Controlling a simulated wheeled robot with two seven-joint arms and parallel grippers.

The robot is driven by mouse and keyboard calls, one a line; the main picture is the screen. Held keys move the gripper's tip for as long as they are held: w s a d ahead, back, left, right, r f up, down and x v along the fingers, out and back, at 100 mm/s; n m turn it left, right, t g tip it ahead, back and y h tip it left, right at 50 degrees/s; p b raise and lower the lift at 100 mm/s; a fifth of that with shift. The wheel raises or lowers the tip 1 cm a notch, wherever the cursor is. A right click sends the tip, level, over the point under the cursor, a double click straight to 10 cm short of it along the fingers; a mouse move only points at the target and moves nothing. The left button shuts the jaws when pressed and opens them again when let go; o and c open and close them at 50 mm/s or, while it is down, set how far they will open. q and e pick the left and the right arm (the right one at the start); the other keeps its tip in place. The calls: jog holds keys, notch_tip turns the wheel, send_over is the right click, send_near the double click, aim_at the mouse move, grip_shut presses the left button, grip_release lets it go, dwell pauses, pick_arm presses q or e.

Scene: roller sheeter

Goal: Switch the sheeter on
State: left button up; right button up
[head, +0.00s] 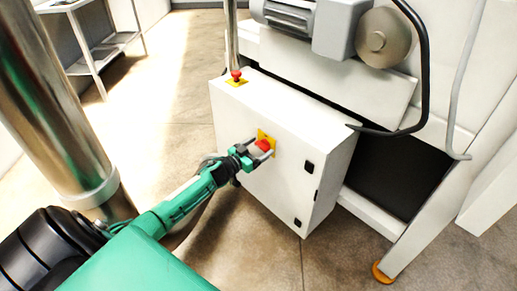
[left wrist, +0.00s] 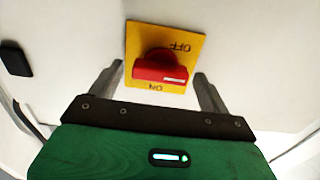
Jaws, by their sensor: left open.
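The sheeter's white control box (head: 235,115) stands in the middle of the head view. On its front face is a red rotary switch (head: 263,145) on a yellow plate, partly hidden by my gripper there. In the left wrist view, the red switch (left wrist: 160,68) sits on the yellow plate (left wrist: 190,45), which reads OFF and ON, upside down. The white mark on the knob lies at its right end. My left gripper (head: 261,150) is open, with one finger on each side of the knob; I cannot tell whether they touch it. My right gripper is not in view.
A red emergency button (head: 236,75) on a yellow base sits on top of the box.

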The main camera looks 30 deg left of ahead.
pick_arm(q)
jog(key=c, duration=1)
